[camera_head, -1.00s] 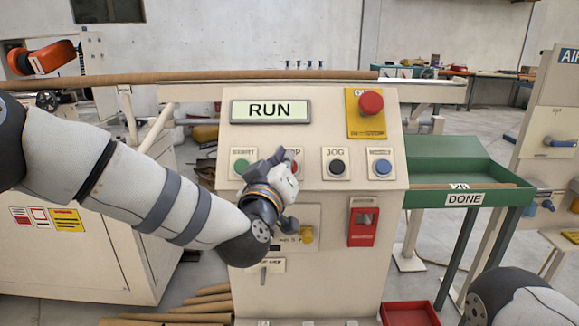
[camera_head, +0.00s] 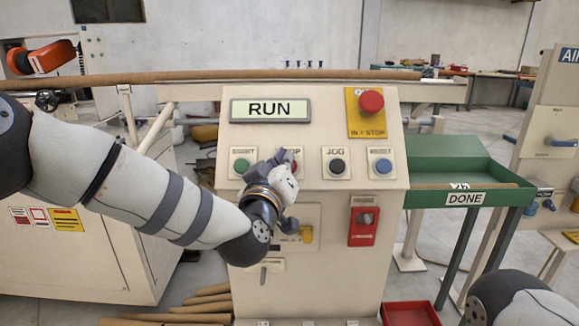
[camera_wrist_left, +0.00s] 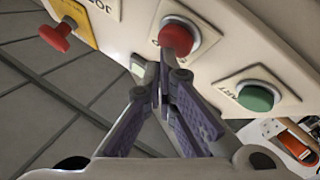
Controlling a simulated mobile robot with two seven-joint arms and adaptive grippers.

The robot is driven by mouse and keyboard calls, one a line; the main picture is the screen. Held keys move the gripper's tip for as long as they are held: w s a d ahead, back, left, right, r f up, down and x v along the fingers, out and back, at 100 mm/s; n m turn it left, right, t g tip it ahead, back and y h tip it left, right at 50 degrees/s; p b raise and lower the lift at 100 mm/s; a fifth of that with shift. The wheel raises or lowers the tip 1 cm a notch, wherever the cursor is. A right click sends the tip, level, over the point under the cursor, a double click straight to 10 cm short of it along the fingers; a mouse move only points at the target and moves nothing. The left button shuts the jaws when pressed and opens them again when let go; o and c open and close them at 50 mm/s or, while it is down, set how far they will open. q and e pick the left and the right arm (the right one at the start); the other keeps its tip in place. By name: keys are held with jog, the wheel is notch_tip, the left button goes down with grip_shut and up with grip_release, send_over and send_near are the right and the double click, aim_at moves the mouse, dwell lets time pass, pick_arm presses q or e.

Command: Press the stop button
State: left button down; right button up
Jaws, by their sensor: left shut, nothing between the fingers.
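The red stop button (camera_head: 294,167) is in the row on the sloped cream panel, mostly hidden behind my left gripper (camera_head: 278,158). The left wrist view shows the red button (camera_wrist_left: 176,36) more clearly, in its pale square plate. My left gripper (camera_wrist_left: 167,72) is shut and empty, with its fingertips at the button's near edge. I cannot tell whether they touch it. The display (camera_head: 270,110) above reads RUN. My right gripper is out of view.
The green start button (camera_head: 241,166) is left of the stop button. The black jog button (camera_head: 337,167) and blue reset button (camera_head: 383,167) are right. A red mushroom button (camera_head: 371,101) sits on a yellow plate. A long brown tube (camera_head: 230,76) runs behind the panel.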

pick_arm(q)
jog(key=shift+w+f, duration=0.25)
jog(key=shift+w, duration=0.1)
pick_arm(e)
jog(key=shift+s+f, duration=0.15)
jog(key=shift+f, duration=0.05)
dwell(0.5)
pick_arm(q)
jog(key=shift+s+r+p, duration=0.45)
jog(key=shift+s+r, duration=0.1)
jog(key=shift+s, duration=0.1)
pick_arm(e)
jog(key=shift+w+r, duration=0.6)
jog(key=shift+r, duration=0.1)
pick_arm(q)
jog(key=s+r+p, duration=0.3)
jog(key=shift+s+r, duration=0.1)
jog(key=shift+s, duration=0.3)
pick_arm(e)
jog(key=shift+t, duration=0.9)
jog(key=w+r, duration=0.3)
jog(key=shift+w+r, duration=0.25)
